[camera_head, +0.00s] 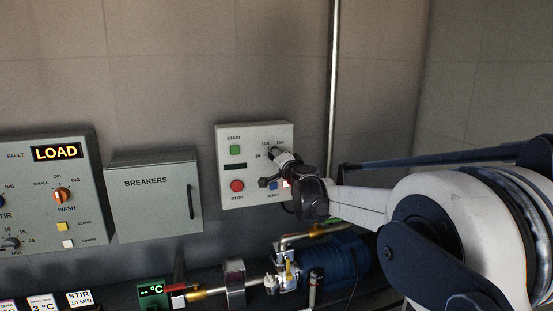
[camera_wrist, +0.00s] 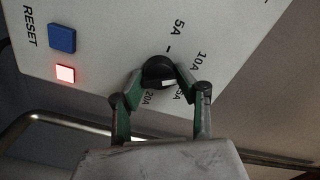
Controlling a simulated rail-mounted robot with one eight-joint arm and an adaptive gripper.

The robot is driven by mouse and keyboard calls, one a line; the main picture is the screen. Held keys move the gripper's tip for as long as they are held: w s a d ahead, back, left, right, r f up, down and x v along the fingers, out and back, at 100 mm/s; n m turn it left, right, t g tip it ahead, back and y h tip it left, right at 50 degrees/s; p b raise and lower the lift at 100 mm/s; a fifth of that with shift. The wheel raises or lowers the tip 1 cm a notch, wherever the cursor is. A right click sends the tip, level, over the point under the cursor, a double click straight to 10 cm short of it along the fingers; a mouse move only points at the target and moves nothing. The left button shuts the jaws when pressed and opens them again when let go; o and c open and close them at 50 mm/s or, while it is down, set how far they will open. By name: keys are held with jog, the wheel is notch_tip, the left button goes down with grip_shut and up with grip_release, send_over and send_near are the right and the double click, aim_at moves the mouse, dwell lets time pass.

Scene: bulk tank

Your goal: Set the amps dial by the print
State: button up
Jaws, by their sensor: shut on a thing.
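The amps dial (camera_wrist: 156,70) is a round black knob on the grey starter panel (camera_head: 228,195). In the wrist view, printed marks 5A, 10A, a partly covered one and 20A ring it. My gripper (camera_wrist: 163,82) is shut on the dial, with one green-lined finger on each side. A white mark on the knob lies on its lower right, between the fingers, near the 20A print and the partly covered print; its exact setting is hard to tell. In the head view my gripper (camera_head: 277,161) covers most of the dial. I cannot make out a print giving an amps value.
The panel has a green START button (camera_head: 235,149), a red STOP button (camera_head: 237,185) and a blue RESET button (camera_wrist: 62,38) beside a lit red lamp (camera_wrist: 66,74). A breakers box (camera_head: 150,205) hangs to the left. A blue motor (camera_head: 340,262) and pipework sit below.

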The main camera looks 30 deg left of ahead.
dwell(0.4)
jog(key=o, duration=1.1)
jog(key=shift+o, duration=0.2)
jog(key=shift+s, duration=0.1)
jog(key=v, duration=1.2)
